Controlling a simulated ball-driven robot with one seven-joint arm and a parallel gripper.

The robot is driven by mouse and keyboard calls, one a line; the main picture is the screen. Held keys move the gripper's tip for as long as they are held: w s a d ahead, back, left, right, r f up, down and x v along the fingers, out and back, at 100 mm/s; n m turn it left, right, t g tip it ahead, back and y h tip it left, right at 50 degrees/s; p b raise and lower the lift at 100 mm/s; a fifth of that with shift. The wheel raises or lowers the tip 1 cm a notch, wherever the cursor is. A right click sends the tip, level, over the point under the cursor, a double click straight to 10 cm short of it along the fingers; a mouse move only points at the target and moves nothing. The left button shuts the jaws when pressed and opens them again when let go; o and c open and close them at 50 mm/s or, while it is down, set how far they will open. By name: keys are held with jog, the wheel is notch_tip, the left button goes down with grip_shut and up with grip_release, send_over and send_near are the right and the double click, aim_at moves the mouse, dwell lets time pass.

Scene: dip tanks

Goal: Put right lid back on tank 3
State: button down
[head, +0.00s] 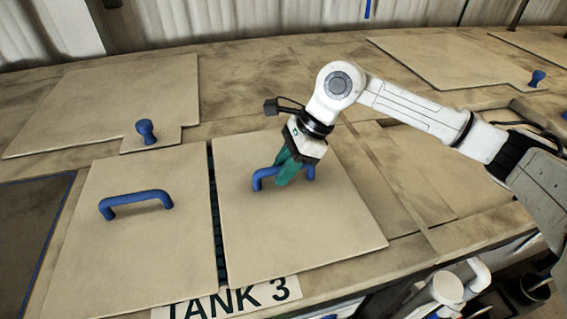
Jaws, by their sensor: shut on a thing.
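The right lid (302,236) of tank 3 is a flat beige panel with a blue bar handle (266,176). My gripper (285,177) has green fingers and is shut on that handle, covering its middle. The lid lies about level with the left lid (140,242), and I cannot tell whether it rests fully on the tank. A narrow dark gap runs between the two lids. The left lid has its own blue handle (135,203). The TANK 3 label (235,297) is at the front edge, partly covered by the lids.
Behind are more beige panels with blue knobs, one at left (146,131) and one at far right (537,78). A dark blue-edged opening (30,225) is at far left. White pipes (447,287) stand below the front edge at right.

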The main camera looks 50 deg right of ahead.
jog(key=c, duration=0.9)
grip_release()
jog(key=shift+c, duration=0.2)
jog(key=shift+r, duration=0.1)
jog(key=b+v, duration=0.4)
jog(key=v, duration=0.8)
